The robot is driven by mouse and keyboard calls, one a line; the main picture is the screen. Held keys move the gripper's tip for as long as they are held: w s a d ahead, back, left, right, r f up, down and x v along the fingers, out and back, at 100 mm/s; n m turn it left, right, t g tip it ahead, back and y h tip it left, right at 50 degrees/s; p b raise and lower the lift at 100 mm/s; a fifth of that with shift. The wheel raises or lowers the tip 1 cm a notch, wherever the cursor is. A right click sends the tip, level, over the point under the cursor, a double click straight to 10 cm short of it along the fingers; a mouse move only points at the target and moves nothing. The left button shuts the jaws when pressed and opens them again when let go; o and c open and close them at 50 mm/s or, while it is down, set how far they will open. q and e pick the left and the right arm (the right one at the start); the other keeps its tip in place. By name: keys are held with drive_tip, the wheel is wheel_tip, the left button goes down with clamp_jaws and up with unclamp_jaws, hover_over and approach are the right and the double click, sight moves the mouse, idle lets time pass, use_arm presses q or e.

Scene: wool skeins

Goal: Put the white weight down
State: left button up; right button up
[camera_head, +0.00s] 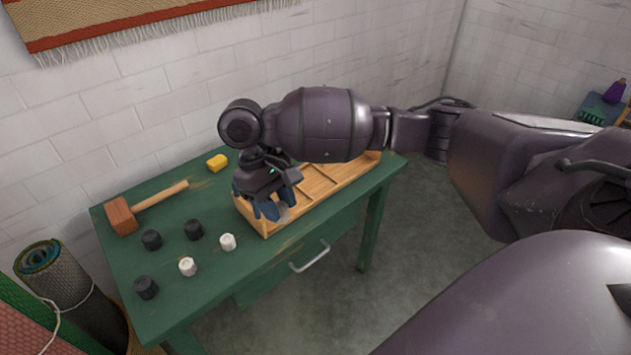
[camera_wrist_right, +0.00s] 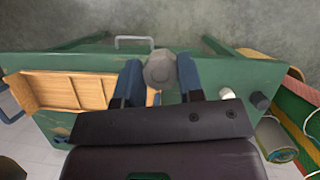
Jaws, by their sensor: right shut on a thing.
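My right gripper (camera_head: 270,212) is shut on the white weight (camera_wrist_right: 159,68), which looks greyish and faceted between the blue fingers (camera_wrist_right: 157,80) in the wrist view. In the head view the weight (camera_head: 283,212) is mostly hidden by the fingers. The gripper points down over the near left end of the wooden tray (camera_head: 266,230). I cannot tell whether the weight touches anything below. The tray also shows in the wrist view (camera_wrist_right: 62,91), left of the fingers. My left gripper is not in view.
On the green table (camera_head: 215,275) stand two other white weights (camera_head: 228,242) (camera_head: 187,266) and three black ones (camera_head: 194,229) (camera_head: 152,240) (camera_head: 146,288). A mallet (camera_head: 122,216) and a yellow block (camera_head: 217,163) lie behind. A rolled mat (camera_head: 52,280) stands left of the table.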

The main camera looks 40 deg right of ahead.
drive_tip(key=w+d+n+t+h, duration=0.25)
drive_tip(key=w+d+n, duration=0.25)
drive_tip(key=w+n, duration=0.25)
wheel_tip(320, 180, up, 2)
drive_tip(key=n+t+y+b, duration=0.2)
drive_tip(key=n+t, duration=0.4)
drive_tip(key=n, duration=1.6)
hover_over(312, 179)
drive_tip(key=s, duration=0.2)
drive_tip(key=f+b, duration=0.1)
drive_tip(key=f, duration=0.8)
drive_tip(key=f+b, duration=0.1)
drive_tip(key=f, duration=0.4)
drive_tip(key=shift+w+a+f+b, duration=0.2)
drive_tip(key=shift+a+f+b, duration=0.1)
drive_tip(key=shift+a, duration=0.05)
wheel_tip(312, 179, down, 5)
drive_tip(key=shift+f+b, duration=0.1)
drive_tip(key=shift+b, duration=0.5)
drive_tip(key=shift+f, duration=0.15)
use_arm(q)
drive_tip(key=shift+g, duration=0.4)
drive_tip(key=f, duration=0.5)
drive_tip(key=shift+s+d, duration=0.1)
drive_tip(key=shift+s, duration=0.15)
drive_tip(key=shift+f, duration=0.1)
